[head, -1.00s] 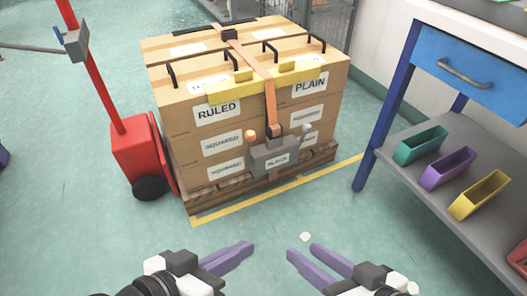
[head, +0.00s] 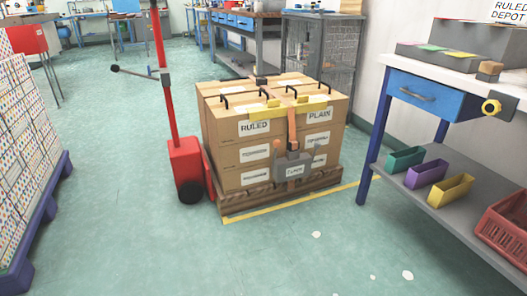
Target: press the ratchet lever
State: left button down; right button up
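The grey ratchet (head: 294,167) sits low on the front face of the carton stack, with a small label on its front. Its small levers are too small to tell apart clearly from here. An orange strap (head: 292,128) runs from the ratchet up the front of the stack and over its top. Yellow edge guards (head: 265,114) lie along the top front edge. The cartons (head: 254,178) are labelled RULED on the left and PLAIN on the right. Neither of my grippers is in view.
The stack stands on a wooden pallet (head: 240,203) with a red pallet truck (head: 186,165) at its left. A workbench with a blue drawer (head: 425,94) and coloured bins (head: 425,172) is at the right. Floor in front is clear except small pale spots.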

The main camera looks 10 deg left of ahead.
aim_at(277, 143)
jog(key=u, duration=0.3)
jog(key=i, duration=0.45)
jog(key=u, duration=0.55)
jog(key=i, duration=0.95)
jog(key=z, duration=0.8)
jog(key=i, duration=1.05)
jog(key=z, duration=0.25)
